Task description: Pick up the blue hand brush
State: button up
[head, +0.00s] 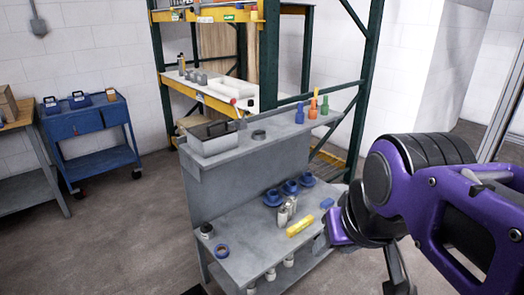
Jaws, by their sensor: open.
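A small blue object (327,203), which looks like the blue hand brush, lies on the lower worktop of the grey bench, near its right end. It is too small to make out bristles or a handle. My purple and black arm comes in from the right. My gripper (342,230) is at the right end of the bench, in front of the blue object and a little to its right in the picture. It is open and is not holding the brush. Its fingertips are partly hidden, and its height over the worktop is hard to tell.
A blue cart (90,120) stands left.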

aim_at(329, 202)
jog(key=i+l+u, duration=0.3)
jog(key=l, duration=0.4)
jog(key=i+l+u, duration=0.1)
jog(key=i+l, duration=0.2)
jog(key=i+l+u, duration=0.15)
jog(key=l, duration=0.4)
jog(key=i+l, duration=0.15)
jog(key=l, duration=0.25)
jog(key=i+l, duration=0.2)
jog(key=l, duration=0.2)
jog(key=i+l, duration=0.15)
jog(key=l, duration=0.25)
jog(key=i+l+u, duration=0.1)
jog(key=l, duration=0.3)
jog(key=i, duration=0.05)
